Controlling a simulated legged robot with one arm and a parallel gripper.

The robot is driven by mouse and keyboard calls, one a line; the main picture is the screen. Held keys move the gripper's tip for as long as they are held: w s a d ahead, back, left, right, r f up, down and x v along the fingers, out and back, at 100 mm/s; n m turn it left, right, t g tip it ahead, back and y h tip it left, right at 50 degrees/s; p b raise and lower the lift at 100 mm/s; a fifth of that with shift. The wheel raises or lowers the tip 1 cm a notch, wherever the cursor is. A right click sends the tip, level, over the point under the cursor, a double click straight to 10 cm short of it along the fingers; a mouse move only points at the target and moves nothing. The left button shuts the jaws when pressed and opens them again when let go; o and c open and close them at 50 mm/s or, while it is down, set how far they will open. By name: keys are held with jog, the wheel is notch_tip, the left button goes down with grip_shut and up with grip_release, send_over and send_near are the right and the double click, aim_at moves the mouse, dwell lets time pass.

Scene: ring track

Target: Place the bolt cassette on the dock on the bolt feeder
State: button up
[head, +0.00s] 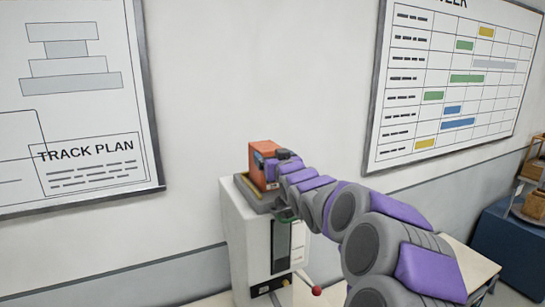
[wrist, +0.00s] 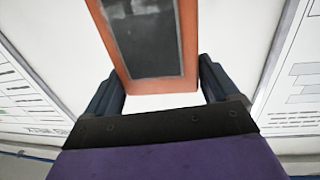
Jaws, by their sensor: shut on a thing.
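The bolt cassette (head: 262,151) is an orange block at the top of the bolt feeder (head: 243,247), a white cabinet with a dark front panel. The dock (head: 243,188) is the grey seat with yellow edging on the feeder's top. The cassette is upright over the dock; I cannot tell whether it rests on it or is slightly above. My gripper (head: 277,162) reaches it from the right and is shut on it. In the wrist view the cassette (wrist: 146,38), orange with a dark window, lies between the two dark fingers of my gripper (wrist: 162,80). The cassette's underside is hidden.
A red-knobbed lever (head: 316,290) sticks out at the feeder's lower right. A track plan board (head: 75,100) and a schedule board (head: 450,80) hang on the wall behind. A blue stand with boxes (head: 505,235) is at the far right.

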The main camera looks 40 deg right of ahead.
jog(key=shift+s+d, duration=0.1)
jog(key=shift+d, duration=0.25)
jog(key=o, duration=1.4)
jog(key=shift+o, duration=0.8)
jog(key=shift+a, duration=0.15)
jog(key=b+v, duration=0.2)
jog(key=v, duration=1)
jog(key=shift+a+b, duration=0.2)
jog(key=shift+b, duration=0.2)
jog(key=shift+f, duration=0.1)
